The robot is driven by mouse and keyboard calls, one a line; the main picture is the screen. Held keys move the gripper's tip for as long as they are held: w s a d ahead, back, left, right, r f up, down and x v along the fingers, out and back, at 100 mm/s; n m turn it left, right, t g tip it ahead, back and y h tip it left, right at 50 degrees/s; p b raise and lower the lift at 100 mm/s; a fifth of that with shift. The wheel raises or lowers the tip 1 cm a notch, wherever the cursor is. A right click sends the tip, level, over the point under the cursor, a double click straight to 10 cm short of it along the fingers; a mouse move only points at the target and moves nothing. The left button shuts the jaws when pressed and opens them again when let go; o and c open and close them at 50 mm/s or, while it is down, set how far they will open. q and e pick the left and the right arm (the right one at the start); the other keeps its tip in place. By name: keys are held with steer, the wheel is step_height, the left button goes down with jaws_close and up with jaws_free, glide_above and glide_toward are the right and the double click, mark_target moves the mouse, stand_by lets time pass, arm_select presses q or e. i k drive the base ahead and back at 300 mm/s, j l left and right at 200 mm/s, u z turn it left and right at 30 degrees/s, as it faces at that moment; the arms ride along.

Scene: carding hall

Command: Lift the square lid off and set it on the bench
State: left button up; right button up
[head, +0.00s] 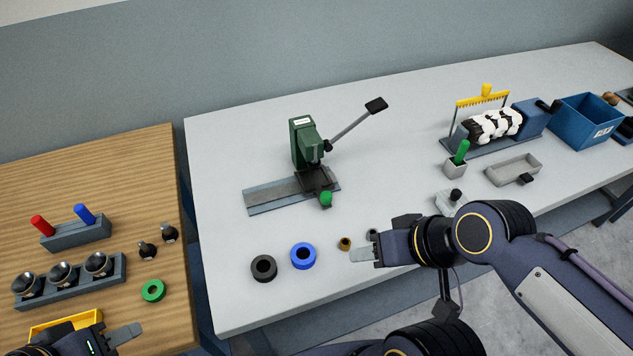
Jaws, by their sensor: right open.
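A light grey square lid (447,205) with a black knob (455,195) shows in the head view, right of the bench's middle near the front edge. My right arm partly covers its lower side, so I cannot tell what it rests on. My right gripper (364,252) is open, low over the front of the white bench (230,220), left of the lid and apart from it. My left gripper (118,338) is at the bottom left over the wooden table; it is partly cut off, and its opening is unclear.
A green press (303,143) stands mid-bench. A black ring (263,268), a blue ring (303,256) and a small brass part (344,244) lie near the front edge. A grey tray (513,168) and blue bin (583,125) are right.

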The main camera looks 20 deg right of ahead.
mark_target(452, 198)
steer(key=l+z, duration=0.1)
steer(key=z, duration=0.3)
steer(key=k+l+z, duration=0.1)
steer(key=z, duration=0.25)
steer(key=l+z, duration=0.15)
steer(key=z, duration=0.25)
steer(key=l+z, duration=0.15)
steer(key=z, duration=0.2)
steer(key=i+l, duration=0.2)
steer(key=l, duration=0.15)
steer(key=i+l, duration=0.2)
steer(key=l, duration=0.2)
steer(key=i+l, duration=0.2)
steer(key=l, duration=0.15)
steer(key=i+l+u, duration=0.1)
steer(key=l, duration=0.25)
steer(key=u, duration=0.5)
steer(key=l+u, duration=0.15)
steer(key=u, duration=0.35)
steer(key=l+u, duration=0.1)
steer(key=u, duration=0.35)
steer(key=l+u, duration=0.1)
steer(key=u, duration=0.4)
steer(key=l+u, duration=0.1)
steer(key=u, duration=0.4)
steer(key=i, duration=0.05)
